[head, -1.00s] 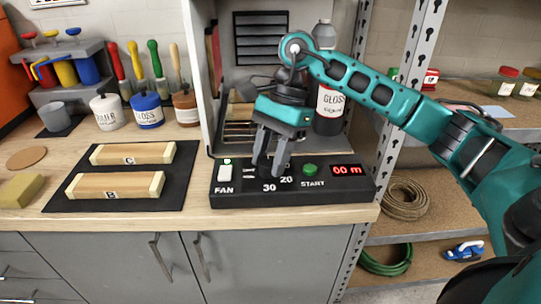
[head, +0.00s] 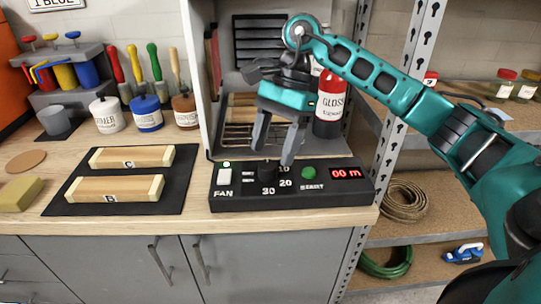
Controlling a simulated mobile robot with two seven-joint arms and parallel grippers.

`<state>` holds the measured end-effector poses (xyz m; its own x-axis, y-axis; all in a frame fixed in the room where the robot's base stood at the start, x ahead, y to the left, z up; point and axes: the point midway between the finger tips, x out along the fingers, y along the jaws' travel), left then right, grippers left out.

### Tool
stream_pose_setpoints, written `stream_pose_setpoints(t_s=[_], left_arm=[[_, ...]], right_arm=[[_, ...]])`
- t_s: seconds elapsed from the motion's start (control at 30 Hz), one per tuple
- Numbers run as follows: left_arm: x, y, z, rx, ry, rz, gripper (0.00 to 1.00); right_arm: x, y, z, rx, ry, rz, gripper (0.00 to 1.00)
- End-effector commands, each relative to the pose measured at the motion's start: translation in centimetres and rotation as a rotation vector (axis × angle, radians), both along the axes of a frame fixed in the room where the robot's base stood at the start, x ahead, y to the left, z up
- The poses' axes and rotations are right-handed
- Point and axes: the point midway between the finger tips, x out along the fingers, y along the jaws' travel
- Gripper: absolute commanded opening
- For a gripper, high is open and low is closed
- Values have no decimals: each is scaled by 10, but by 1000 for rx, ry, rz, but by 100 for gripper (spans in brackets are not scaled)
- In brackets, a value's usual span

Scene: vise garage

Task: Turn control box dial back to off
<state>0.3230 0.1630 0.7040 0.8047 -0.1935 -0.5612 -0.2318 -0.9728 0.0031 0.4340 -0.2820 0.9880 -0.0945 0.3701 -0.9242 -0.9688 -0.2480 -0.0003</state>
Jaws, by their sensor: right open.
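The black control box (head: 340,194) stands at the front of the bench. Its dark dial (head: 267,171) shows between the printed marks, with 30 below and 20 to its right. The dial's pointer is too dark to read. My right gripper (head: 275,158) is open, fingers pointing down, just above and behind the dial. Its fingertips are apart, one on each side of the dial in the picture, and hold nothing. Whether a fingertip touches the box I cannot tell. My left gripper is not in view.
The box also has a white FAN switch (head: 225,174), a green START button (head: 309,172) and a red display (head: 347,173) reading 00 m. Wooden blocks (head: 132,157) lie on a black mat (head: 70,206) at left.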

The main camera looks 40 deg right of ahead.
Motion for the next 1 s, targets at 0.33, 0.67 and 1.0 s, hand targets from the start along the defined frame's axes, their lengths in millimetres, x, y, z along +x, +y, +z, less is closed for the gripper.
stream_pose_setpoints(t_s=[0.33,0.67,1.0], left_arm=[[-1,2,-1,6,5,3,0],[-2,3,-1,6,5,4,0],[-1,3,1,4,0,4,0]], right_arm=[[4,-15,38,1,0,0,63],[4,-16,39,0,1,0,63],[4,-16,38,0,1,0,63]])
